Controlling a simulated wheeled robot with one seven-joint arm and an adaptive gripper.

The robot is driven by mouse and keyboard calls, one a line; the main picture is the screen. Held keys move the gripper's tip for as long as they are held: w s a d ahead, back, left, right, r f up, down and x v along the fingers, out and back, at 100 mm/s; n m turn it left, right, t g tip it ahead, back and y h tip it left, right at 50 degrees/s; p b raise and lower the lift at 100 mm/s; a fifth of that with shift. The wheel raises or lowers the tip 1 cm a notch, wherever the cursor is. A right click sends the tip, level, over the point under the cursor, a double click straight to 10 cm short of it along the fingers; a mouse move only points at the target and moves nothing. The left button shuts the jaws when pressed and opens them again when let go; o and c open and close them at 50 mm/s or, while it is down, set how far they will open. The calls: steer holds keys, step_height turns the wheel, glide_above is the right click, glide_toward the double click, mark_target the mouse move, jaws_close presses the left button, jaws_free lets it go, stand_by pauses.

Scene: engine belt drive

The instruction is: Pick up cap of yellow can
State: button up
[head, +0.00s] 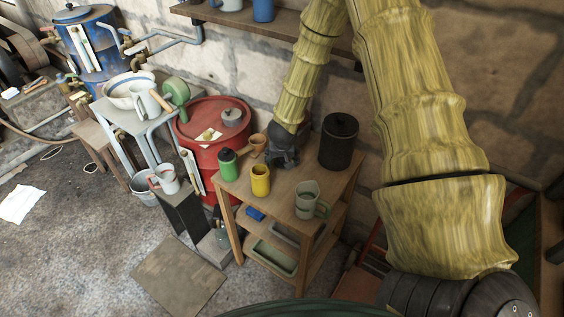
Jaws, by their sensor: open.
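The yellow can (261,182) stands upright on the wooden table (236,188), near its front left part. Its top is small in the view, and I cannot make out a separate cap on it. My gripper (284,158) is dark and hangs at the end of my yellow arm, over the back of the table. It is open, and I see nothing held in it. It appears behind and slightly right of the yellow can, apart from it. Its fingers are too small and dark to tell in detail.
A green bottle with a black cap (228,164) and an orange-brown cup (258,143) stand near the can. A grey-green mug (309,201) is at the table's front right; a black canister (338,143) is behind it. A red drum (210,155) stands left.

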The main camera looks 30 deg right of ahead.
steer(key=shift+f, duration=0.1)
steer(key=c, duration=0.8)
steer(key=shift+r, duration=0.2)
